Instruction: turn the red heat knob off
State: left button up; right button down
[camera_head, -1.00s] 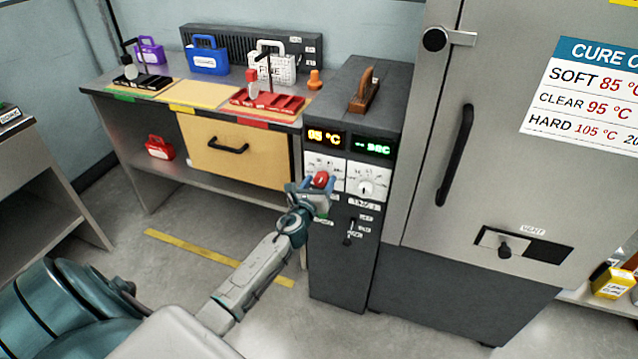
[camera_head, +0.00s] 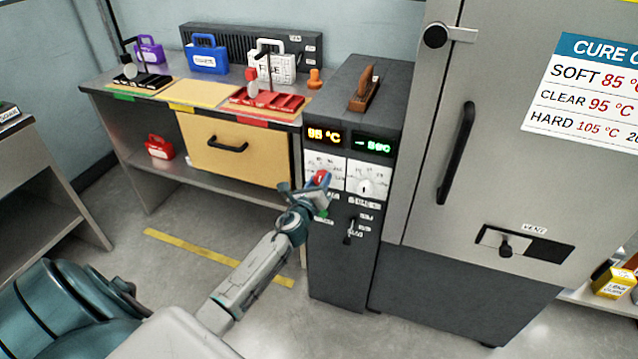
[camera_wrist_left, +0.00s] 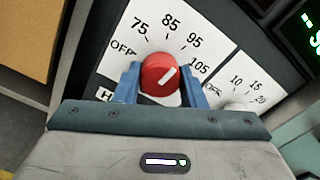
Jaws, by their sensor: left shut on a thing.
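The red heat knob (camera_head: 320,178) sits on a white dial plate on the front of the dark control cabinet (camera_head: 338,270). The dial is printed OFF, 75, 85, 95 and 105, with OFF at the left. My left gripper (camera_head: 308,188) is shut on the knob, its blue fingers on either side of it (camera_wrist_left: 161,84). My right gripper is not in view.
An orange display (camera_head: 323,136) reads 95 °C above the knob. A second white dial (camera_head: 366,178) is close at the right, with a lever (camera_head: 349,230) below. The grey oven door (camera_head: 480,120) stands right of the cabinet. A wooden drawer (camera_head: 240,155) is at the left.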

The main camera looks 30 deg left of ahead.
pick_arm(q)
jog(key=n+b, duration=0.2)
jog(key=n, duration=0.3)
jog(key=shift+f+n, duration=0.15)
jog(key=shift+n, duration=0.15)
jog(key=n+b, duration=0.2)
jog(key=n, duration=0.2)
jog(key=shift+n, duration=0.3)
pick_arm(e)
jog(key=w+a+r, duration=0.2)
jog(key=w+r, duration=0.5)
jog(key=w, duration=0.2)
pick_arm(q)
jog(key=n+b, duration=0.3)
jog(key=n, duration=0.3)
jog(key=shift+f, duration=0.1)
jog(key=n+b, duration=0.2)
jog(key=n, duration=0.2)
jog(key=shift+n+b, duration=0.35)
jog(key=shift+n, duration=0.25)
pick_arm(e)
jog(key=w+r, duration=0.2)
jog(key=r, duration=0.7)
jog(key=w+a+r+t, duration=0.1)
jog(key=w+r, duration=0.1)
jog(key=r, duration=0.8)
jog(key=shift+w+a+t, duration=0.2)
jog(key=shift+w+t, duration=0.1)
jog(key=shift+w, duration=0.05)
